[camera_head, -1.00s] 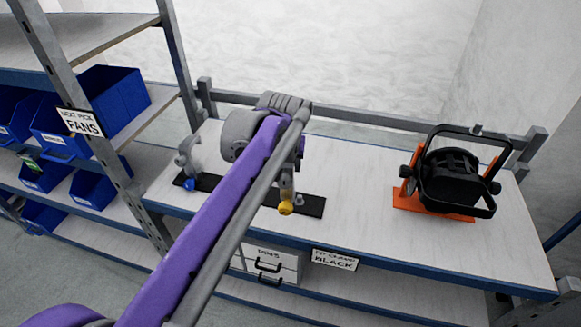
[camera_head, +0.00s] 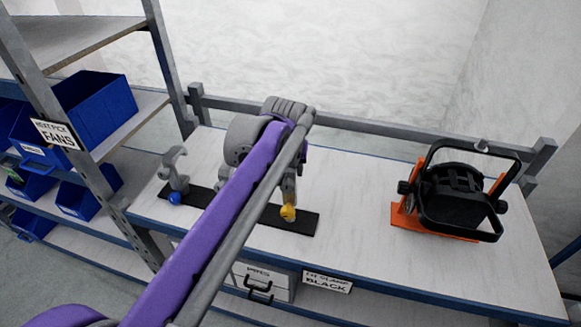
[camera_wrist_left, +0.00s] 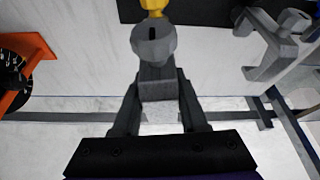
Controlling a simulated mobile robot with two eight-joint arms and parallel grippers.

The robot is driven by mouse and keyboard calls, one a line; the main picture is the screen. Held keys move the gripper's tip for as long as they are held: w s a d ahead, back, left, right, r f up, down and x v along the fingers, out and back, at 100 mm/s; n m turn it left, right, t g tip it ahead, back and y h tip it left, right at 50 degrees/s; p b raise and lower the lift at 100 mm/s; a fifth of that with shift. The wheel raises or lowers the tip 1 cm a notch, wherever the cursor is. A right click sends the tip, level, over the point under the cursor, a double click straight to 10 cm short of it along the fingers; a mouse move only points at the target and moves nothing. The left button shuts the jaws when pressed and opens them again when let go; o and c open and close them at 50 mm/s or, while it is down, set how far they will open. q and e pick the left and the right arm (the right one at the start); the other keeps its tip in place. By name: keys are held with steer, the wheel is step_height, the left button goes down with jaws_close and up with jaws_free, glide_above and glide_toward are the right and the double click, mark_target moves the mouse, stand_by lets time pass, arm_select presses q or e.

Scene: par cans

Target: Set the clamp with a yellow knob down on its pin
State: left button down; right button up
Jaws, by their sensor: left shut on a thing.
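The clamp with a yellow knob (camera_head: 288,212) is grey, upright, and over the right part of a black strip (camera_head: 300,224) on the bench. My left gripper (camera_head: 291,165) is shut on it; my arm hides part of both. In the left wrist view, the grey clamp body (camera_wrist_left: 153,45) is between the fingers (camera_wrist_left: 157,88), its yellow knob (camera_wrist_left: 153,5) at the top edge. The pin is hidden, so I cannot tell whether the clamp touches it. A second grey clamp with a blue knob (camera_head: 174,198) stands at the strip's left end. My right gripper is not in view.
A black par can (camera_head: 455,195) stands on an orange base (camera_head: 402,218) to the right. The bench (camera_head: 355,190) between is clear. A rail (camera_head: 400,130) runs along the back. Shelving with blue bins (camera_head: 103,105) stands left. A drawer unit (camera_head: 258,280) sits below.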

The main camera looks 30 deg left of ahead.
arm_select(q)
steer(key=shift+f+b, duration=1)
steer(key=shift+f, duration=1)
steer(key=shift+f+b, duration=0.7)
steer(key=shift+f, duration=0.65)
steer(key=shift+c, duration=1.8)
jaws_free()
steer(key=o, duration=0.4)
steer(key=shift+c, duration=0.2)
